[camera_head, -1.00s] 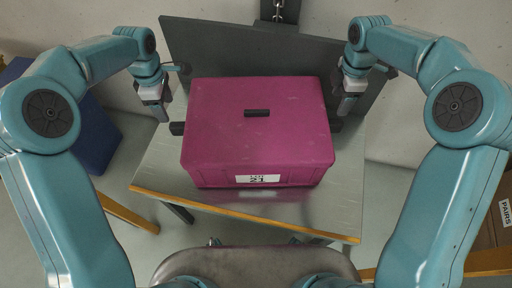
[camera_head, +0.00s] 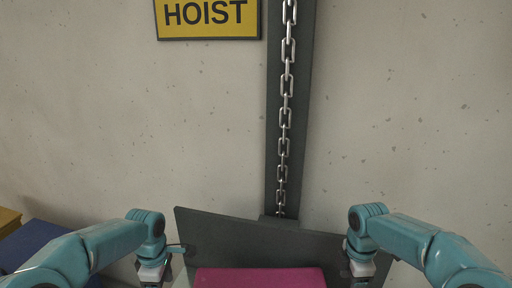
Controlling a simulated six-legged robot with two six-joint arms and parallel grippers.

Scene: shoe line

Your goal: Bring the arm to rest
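My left gripper (camera_head: 152,277) shows at the bottom left, pointing down, left of the magenta box (camera_head: 260,278). My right gripper (camera_head: 361,279) shows at the bottom right, pointing down, right of the box. Both stand apart from the box. The fingertips are at or past the lower picture edge, so I cannot tell whether either is open or shut. Only the far strip of the box's top is in view.
A dark grey panel (camera_head: 225,238) stands behind the box. A chain (camera_head: 285,120) hangs along a dark post on the wall. A yellow HOIST sign (camera_head: 208,17) is at the top. A blue container (camera_head: 45,247) is at the far left.

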